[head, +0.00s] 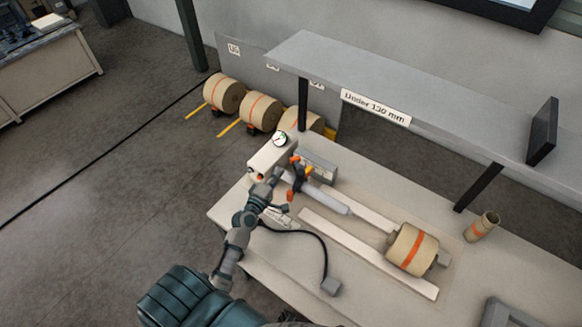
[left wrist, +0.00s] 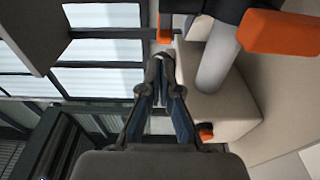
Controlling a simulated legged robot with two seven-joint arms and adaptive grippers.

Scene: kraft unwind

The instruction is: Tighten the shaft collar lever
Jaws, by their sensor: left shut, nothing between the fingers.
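The shaft collar (head: 299,178) is a dark ring with orange parts around the pale shaft (head: 328,198) near its machine end. An orange lever (left wrist: 282,32) shows large at the upper right of the left wrist view. Which orange part in the head view is the lever is hard to tell. My left gripper (head: 277,174) is beside the collar, on its left, in front of the machine housing. In the left wrist view its fingers (left wrist: 160,62) are together with nothing between them. They look apart from the large orange lever. My right gripper is not in view.
The beige housing (head: 265,158) carries a gauge (head: 280,139). A kraft roll (head: 411,249) with an orange band lies at the bench's right. A shelf (head: 400,92) overhangs the back. A cable (head: 322,252) lies in front. Several rolls stand on the floor behind.

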